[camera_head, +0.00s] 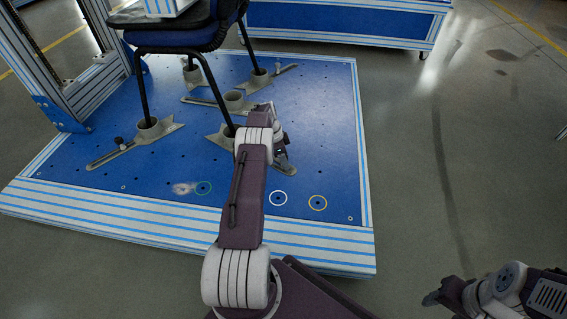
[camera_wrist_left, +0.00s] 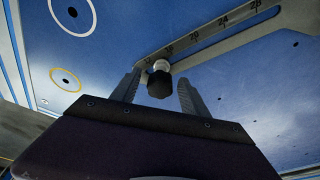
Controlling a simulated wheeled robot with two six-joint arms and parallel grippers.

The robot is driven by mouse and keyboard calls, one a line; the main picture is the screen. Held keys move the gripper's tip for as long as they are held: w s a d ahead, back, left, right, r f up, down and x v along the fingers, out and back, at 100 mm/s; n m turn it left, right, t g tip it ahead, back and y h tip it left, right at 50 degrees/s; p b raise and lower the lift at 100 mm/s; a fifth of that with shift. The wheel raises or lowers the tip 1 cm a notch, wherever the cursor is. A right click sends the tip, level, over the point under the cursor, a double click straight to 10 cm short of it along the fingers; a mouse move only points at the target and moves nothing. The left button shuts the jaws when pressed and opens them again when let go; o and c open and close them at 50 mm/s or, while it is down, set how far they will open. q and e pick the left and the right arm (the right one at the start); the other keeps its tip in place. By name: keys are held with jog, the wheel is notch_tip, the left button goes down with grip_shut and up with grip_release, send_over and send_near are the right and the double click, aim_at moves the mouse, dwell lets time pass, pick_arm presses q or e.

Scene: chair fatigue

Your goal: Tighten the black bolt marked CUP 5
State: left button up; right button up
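In the left wrist view a black bolt (camera_wrist_left: 160,84) with a pale collar stands on a slotted metal plate (camera_wrist_left: 210,38) with a number scale. My left gripper (camera_wrist_left: 158,90) is open, with one finger on each side of the bolt; I cannot tell whether either touches it. No CUP 5 marking is readable. In the head view my left arm reaches over the blue platform, and its gripper (camera_head: 280,148) is beside the near-right plate (camera_head: 287,168); the bolt is hidden there. My right gripper (camera_head: 436,297) is at the lower right, over the floor.
A chair (camera_head: 178,38) stands with its legs in metal cups on the blue platform (camera_head: 330,130). Another plate with a black knob (camera_head: 119,141) lies at left. White (camera_head: 278,198) and yellow (camera_head: 318,203) rings mark the front.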

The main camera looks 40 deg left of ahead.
pick_arm(q)
jog(key=shift+r+n+p, duration=0.25)
jog(key=shift+n+p, duration=0.25)
jog(key=shift+p, duration=0.55)
jog(key=shift+n+y+p, duration=0.3)
jog(key=shift+n+p, duration=0.6)
jog(key=shift+p, duration=0.2)
jog(key=shift+f+n+t+p, duration=0.15)
jog(key=shift+n+t+p, duration=0.15)
jog(key=shift+n, duration=0.2)
jog(key=shift+f, duration=0.1)
